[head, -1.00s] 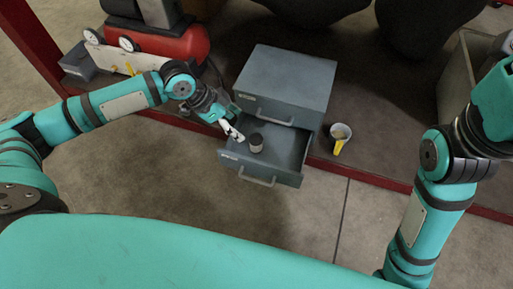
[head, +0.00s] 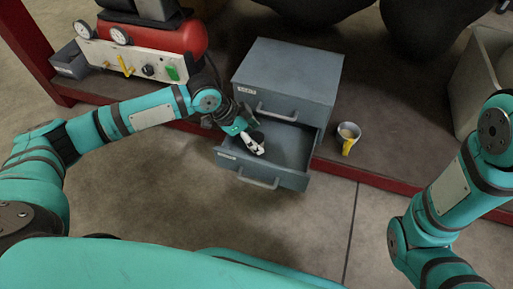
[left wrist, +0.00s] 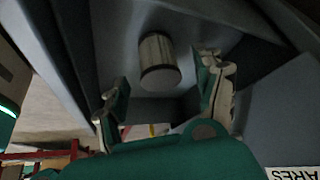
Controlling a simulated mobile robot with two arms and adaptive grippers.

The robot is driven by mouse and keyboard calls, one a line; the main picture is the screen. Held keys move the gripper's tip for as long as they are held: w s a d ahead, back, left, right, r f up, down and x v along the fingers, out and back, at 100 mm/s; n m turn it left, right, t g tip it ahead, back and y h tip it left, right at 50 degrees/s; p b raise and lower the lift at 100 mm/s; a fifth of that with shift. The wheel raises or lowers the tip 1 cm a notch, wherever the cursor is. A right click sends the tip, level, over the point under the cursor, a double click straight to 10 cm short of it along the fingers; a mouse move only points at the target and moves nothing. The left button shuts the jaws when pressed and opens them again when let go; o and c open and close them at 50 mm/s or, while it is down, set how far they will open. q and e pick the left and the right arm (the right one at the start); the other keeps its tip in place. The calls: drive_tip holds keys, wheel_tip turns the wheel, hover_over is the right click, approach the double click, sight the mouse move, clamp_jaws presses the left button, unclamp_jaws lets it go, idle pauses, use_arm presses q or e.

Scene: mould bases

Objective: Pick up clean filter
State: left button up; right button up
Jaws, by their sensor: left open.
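In the left wrist view my left gripper (left wrist: 165,105) is open, with one finger on each side below the filter. The filter is beyond the fingertips, roughly between them, and not gripped. My right gripper is out of view; only my right arm shows.
The grey cabinet (head: 289,75) stands on a shelf with a red edge (head: 360,174). A red compressor (head: 182,42) and a panel with gauges are at the left. The drawer walls surround the filter.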

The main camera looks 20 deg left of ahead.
use_arm(q)
drive_tip(key=shift+w+d+f, duration=0.1)
drive_tip(key=shift+d+f, duration=0.05)
drive_tip(key=shift+f, duration=0.15)
drive_tip(key=c, duration=1.3)
drive_tip(key=shift+o, duration=0.2)
drive_tip(key=shift+r, duration=0.1)
